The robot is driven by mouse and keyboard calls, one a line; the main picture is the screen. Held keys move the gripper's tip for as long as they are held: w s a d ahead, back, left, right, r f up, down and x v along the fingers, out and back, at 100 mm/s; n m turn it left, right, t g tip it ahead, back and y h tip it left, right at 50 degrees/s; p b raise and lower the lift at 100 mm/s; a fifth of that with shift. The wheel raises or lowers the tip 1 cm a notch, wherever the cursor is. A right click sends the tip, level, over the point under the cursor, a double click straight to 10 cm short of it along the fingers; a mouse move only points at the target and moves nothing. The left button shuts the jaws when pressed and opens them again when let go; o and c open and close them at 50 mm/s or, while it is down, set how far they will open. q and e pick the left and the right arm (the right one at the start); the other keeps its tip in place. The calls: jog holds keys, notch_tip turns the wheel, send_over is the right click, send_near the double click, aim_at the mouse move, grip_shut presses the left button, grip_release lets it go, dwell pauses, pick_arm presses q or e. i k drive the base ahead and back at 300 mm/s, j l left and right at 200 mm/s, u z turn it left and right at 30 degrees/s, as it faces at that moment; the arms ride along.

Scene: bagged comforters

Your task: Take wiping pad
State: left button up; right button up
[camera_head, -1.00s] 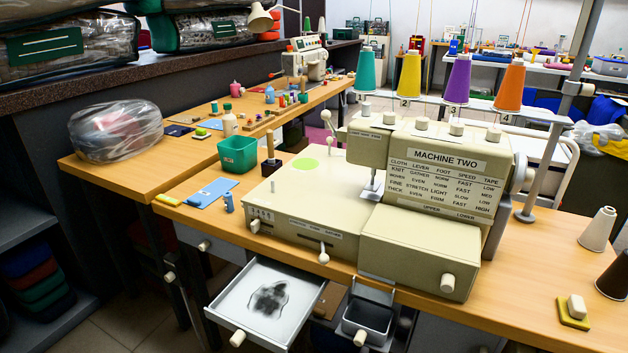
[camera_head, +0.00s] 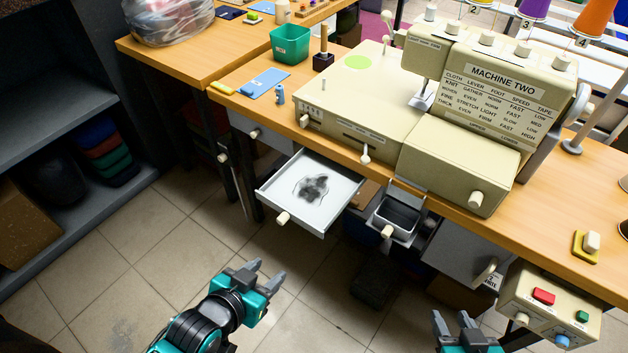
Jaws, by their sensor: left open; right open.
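A yellow pad with a pale block on top (camera_head: 586,245) lies on the table near its right front edge; it looks most like the wiping pad, though I cannot be certain. My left gripper (camera_head: 266,267) is open and empty, over the floor in front of the pulled-out white drawer and far left of the pad. My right gripper (camera_head: 450,317) shows at the bottom edge, open and empty, below and left of the pad. The white drawer (camera_head: 333,220) has a dark grey smudge (camera_head: 312,187) on its bottom.
The sewing machine (camera_head: 458,148) fills the middle of the wooden table (camera_head: 560,205). A small open grey bin (camera_head: 398,217) and a control box with red and green buttons (camera_head: 550,305) jut out at the front. A green bin (camera_head: 290,44) stands behind. Tiled floor is clear at lower left.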

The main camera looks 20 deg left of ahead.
aim_at(586, 246)
jog(key=z, duration=1.35)
